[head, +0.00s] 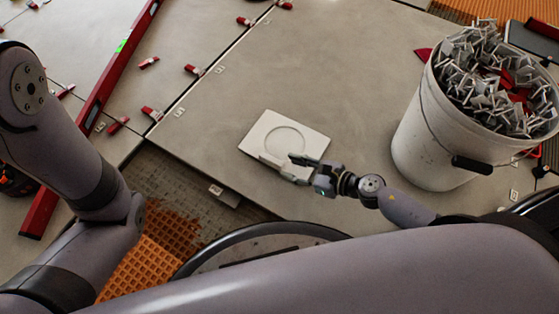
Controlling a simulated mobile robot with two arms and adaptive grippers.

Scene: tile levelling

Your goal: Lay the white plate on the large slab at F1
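The white plate (272,130) is a square with a round ring mark on its face. It appears level, over or on the large grey slab (340,75); I cannot tell whether it touches the slab. My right gripper (282,162) is at the plate's near edge, its fingers pointing left and overlapping that edge. The two fingertips show apart, but whether they pinch the plate is unclear. My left arm comes in from the left, and its gripper is not in view.
A white bucket (425,140) full of grey clips stands on the right. A red level (115,72) lies at the left. Several red wedges and clips, such as this wedge (152,114), line the slab joints. An open bed with orange matting (150,262) lies at the near left.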

